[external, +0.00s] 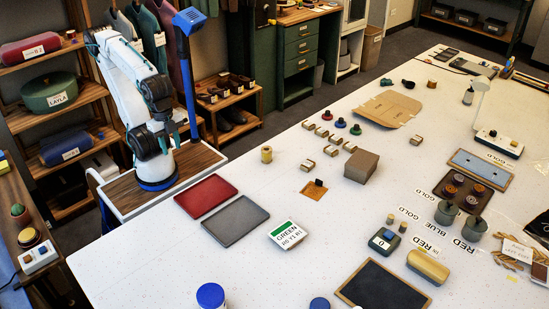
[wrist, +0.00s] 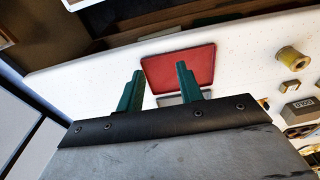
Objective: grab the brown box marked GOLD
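A brown-grey box (external: 361,167) stands on the white table, near its middle in the external view. No lettering shows on its visible faces there. In the wrist view, a brown-grey box with a pale label (wrist: 300,110) that seems to read GOLD is at the right edge. My gripper (wrist: 157,68) shows two green fingers set well apart with nothing between them. My arm is folded above its base at the left of the external view, well away from the box.
A red tray (external: 206,196) and a grey tray (external: 236,221) lie on the table between my base and the box. Small tan blocks (external: 322,131) and a brass spool (external: 266,154) are near the box.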

